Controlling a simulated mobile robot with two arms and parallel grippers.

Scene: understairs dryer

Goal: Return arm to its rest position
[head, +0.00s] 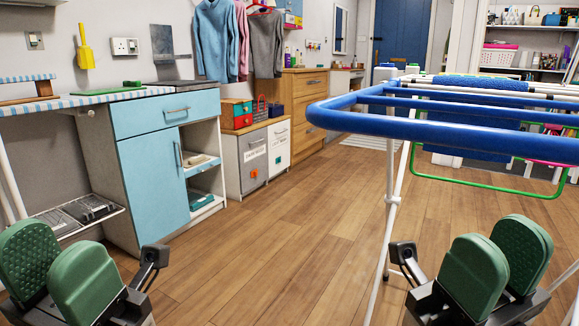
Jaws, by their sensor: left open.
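My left gripper (58,268) is at the bottom left corner, its two green pads apart with nothing between them. My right gripper (498,264) is at the bottom right, its green pads also apart and empty. Both are low in the foreground, in front of the wooden floor. The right gripper is below the blue-edged drying rack (340,118) in the picture and does not appear to hold it. Most of both arms is out of the picture.
A light blue cabinet (153,182) and a striped ironing board (75,100) stand at left. Storage boxes (252,160) and a wooden dresser (305,113) line the wall. Shirts hang above. The wooden floor (290,240) between cabinet and rack is clear.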

